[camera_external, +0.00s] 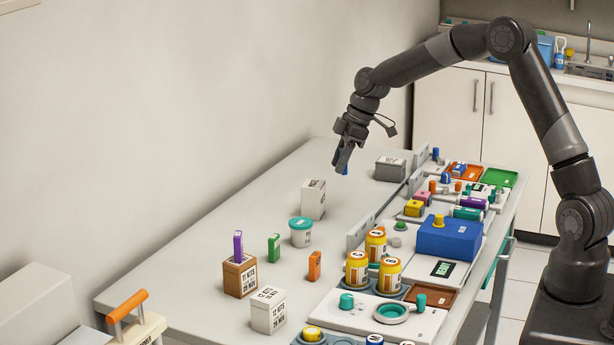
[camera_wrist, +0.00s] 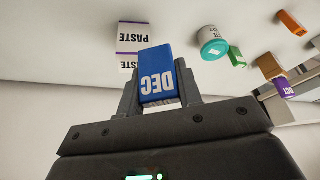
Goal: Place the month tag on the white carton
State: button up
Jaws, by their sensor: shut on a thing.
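My gripper (camera_external: 343,160) is shut on a blue month tag (camera_wrist: 156,82) that reads DEC, upside down in the wrist view. In the external view only a bit of its blue shows below the fingers. The gripper is above the table, behind and to the right of a tall white carton (camera_external: 313,200), and apart from it. In the wrist view this carton (camera_wrist: 133,37) reads PASTE and has purple stripes; the tag hides part of it. A second white carton (camera_external: 268,311) with printed black text stands near the table's front.
A teal-lidded tub (camera_external: 300,232) stands close in front of the tall carton. A brown box (camera_external: 240,279) bears a purple tag (camera_external: 238,246). Green (camera_external: 273,247) and orange (camera_external: 315,265) tags stand nearby. A grey box (camera_external: 390,169) is at right. The table's left side is clear.

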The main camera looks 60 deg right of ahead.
jog(key=a+r+n+g+y, duration=0.1)
jog(key=a+n, duration=0.2)
jog(key=a, duration=0.7)
jog(key=a+r+n, duration=0.2)
jog(key=a, duration=0.8)
jog(key=n+g+y, duration=0.1)
jog(key=n+g, duration=0.2)
jog(key=n, duration=0.3)
send_over(263, 299)
jog(key=d, duration=0.2)
notch_tip(263, 299, down, 4)
jog(key=shift+d, duration=0.1)
jog(key=shift+a+f, duration=0.3)
jog(key=shift+a, duration=0.15)
jog(key=shift+f, duration=1.95)
jog(key=shift+f, duration=0.15)
jog(key=o, duration=1)
jog(key=shift+c, duration=0.2)
jog(key=v, duration=1.2)
jog(key=shift+s, duration=0.2)
